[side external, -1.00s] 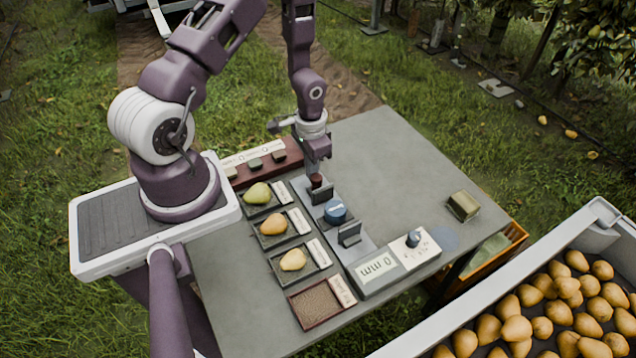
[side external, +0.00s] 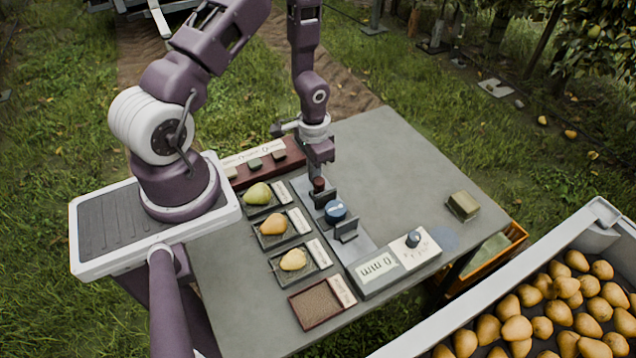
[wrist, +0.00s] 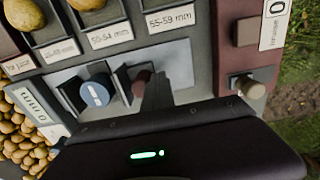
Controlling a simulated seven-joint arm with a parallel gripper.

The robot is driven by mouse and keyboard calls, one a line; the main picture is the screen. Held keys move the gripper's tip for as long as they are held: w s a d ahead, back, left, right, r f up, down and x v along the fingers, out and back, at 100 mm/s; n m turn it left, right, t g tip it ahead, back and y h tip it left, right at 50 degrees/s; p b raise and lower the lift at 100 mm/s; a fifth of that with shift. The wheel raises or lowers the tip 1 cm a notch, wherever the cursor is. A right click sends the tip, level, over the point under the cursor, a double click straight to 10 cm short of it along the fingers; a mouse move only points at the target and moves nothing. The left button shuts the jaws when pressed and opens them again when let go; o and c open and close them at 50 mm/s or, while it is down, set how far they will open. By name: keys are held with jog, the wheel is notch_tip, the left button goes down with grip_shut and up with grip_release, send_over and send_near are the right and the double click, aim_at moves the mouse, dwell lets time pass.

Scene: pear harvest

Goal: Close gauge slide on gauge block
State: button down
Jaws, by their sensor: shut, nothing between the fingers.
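The gauge has a grey base plate with two upright dark jaws, a slide jaw (side external: 322,197) and a far jaw (side external: 346,231). A round blue gauge block (side external: 335,211) stands between them. The block's top, marked with a white line and dot, shows in the wrist view (wrist: 96,90) with a jaw close on each side. I cannot tell whether either jaw touches it. A dark red knob (wrist: 142,82) stands at the slide jaw. My gripper (side external: 318,175) is shut and empty, pointing down at the knob, on the side away from the block.
A display box (side external: 377,271) reads 0 mm, beside a white panel with a knob (side external: 415,248). Several trays, three holding pears (side external: 257,194), line the left. A dark red rack (side external: 265,161) is behind. A brass block (side external: 463,206) lies right; the table's right side is mostly clear.

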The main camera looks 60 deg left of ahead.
jog(key=shift+d, duration=0.85)
dwell(0.6)
jog(key=shift+a, duration=0.15)
jog(key=shift+a, duration=0.3)
notch_tip(320, 180, up, 8)
dwell(0.6)
jog(key=shift+r, duration=0.1)
jog(key=s+d+r+t+y, duration=0.1)
jog(key=d+r, duration=0.1)
jog(key=r, duration=0.7)
jog(key=d+r+t+y, duration=0.1)
jog(key=d+r, duration=0.1)
jog(key=r, duration=0.7)
jog(key=s+d+r+t+h, duration=0.1)
jog(key=s+d+r, duration=0.3)
jog(key=s+r, duration=0.1)
jog(key=s+d+r+t+h, duration=0.1)
jog(key=s+d+r, duration=0.3)
jog(key=s, duration=0.4)
jog(key=shift+d+r+t, duration=0.25)
jog(key=shift+r+t, duration=0.4)
jog(key=shift+t, duration=0.15)
